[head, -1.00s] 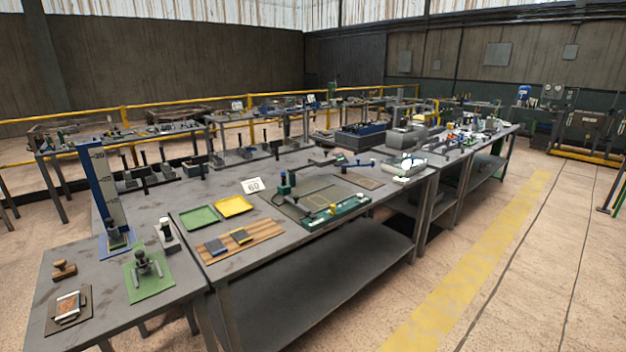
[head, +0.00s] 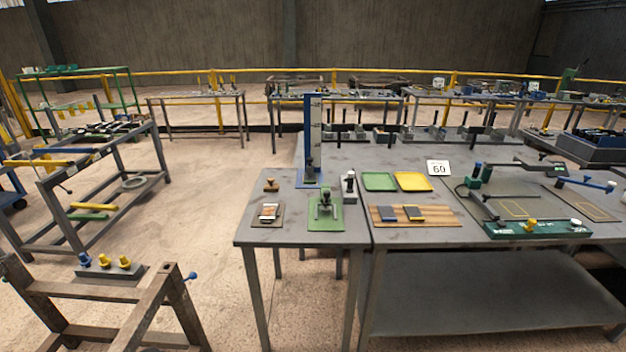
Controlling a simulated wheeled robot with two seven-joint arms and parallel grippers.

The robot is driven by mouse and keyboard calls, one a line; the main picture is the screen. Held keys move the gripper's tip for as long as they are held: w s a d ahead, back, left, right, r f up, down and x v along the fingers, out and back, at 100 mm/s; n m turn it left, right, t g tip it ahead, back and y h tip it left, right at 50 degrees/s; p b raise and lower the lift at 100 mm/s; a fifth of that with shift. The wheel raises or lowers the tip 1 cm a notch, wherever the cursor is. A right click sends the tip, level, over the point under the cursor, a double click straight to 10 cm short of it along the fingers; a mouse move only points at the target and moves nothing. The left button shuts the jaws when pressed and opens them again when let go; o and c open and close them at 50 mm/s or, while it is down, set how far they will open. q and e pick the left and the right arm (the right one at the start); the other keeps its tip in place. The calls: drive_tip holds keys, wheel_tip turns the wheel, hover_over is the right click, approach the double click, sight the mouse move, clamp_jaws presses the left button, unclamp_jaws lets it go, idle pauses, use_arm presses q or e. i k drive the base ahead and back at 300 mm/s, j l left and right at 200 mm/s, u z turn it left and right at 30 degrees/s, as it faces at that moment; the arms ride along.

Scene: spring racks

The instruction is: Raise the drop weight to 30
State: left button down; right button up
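The drop weight stand is a tall blue post with a white scale (head: 313,130), upright at the back of the small grey table (head: 263,236). A dark weight (head: 310,171) sits low on the post, near its blue base (head: 300,184). The scale's numbers are too small to read surely. Neither of my grippers shows in the head view.
In front of the post lies a green plate with a metal fixture (head: 325,212). A wooden stamp (head: 271,185) and a brown board (head: 266,220) are to its left, a black-and-white upright piece (head: 349,185) to its right. Open floor (head: 200,215) lies left of the table.

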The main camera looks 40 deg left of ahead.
sight(310, 167)
drive_tip(key=u, duration=1.35)
drive_tip(key=i+j+z, duration=0.1)
